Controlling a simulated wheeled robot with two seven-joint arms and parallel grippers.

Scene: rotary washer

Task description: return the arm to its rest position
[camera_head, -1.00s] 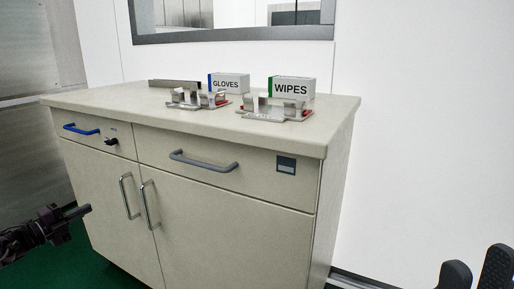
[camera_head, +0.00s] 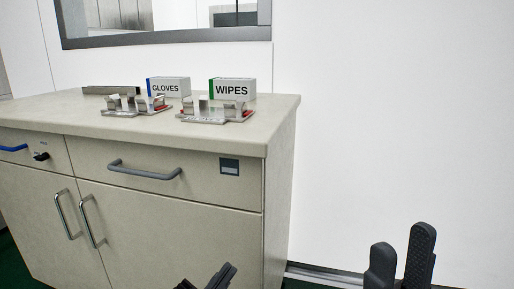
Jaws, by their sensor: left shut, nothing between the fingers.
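My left gripper (camera_head: 212,277) is at the bottom edge of the head view, in front of the cabinet's lower doors. Its dark fingers are together with nothing between them, and the rest of its arm is out of view. My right gripper (camera_head: 400,262) is at the bottom right, in front of the white wall. Its two dark fingers point up with a gap between them, and I see nothing held there. Both grippers are apart from the cabinet top.
A beige cabinet (camera_head: 215,138) with drawers and doors stands at the left. On it are a GLOVES box (camera_head: 167,88), a WIPES box (camera_head: 232,91) and two metal fixtures (camera_head: 135,105) (camera_head: 215,113). The space before the white wall (camera_head: 400,120) looks clear.

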